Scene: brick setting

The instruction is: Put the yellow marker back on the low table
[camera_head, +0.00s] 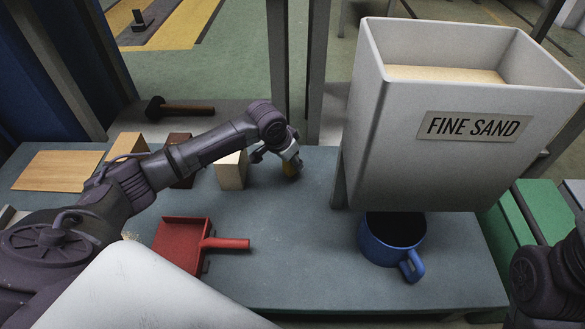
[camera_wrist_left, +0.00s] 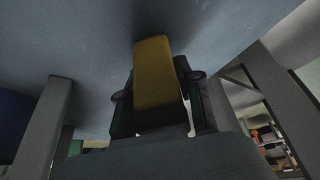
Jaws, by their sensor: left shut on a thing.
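My left gripper (camera_head: 289,161) is shut on the yellow marker, a blocky yellow piece (camera_head: 290,169) that shows only in part in the head view, below the fingers. The left wrist view shows the marker (camera_wrist_left: 155,72) between the dark fingers (camera_wrist_left: 160,110), its far end close to a blue-grey surface. The low table (camera_head: 290,225) has a blue-grey top, and the marker is over or on it, right of a pale wooden block. I cannot tell whether the marker touches the top. Only a dark part of my right arm shows at the lower right; its gripper is out of view.
A grey FINE SAND hopper (camera_head: 450,150) stands on the right, above a blue mug (camera_head: 385,245). A red dustpan (camera_head: 180,243) lies front left. Wooden blocks (camera_head: 232,170) and a board (camera_head: 58,170) are left. A hammer (camera_head: 180,109) lies behind. The table's middle is clear.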

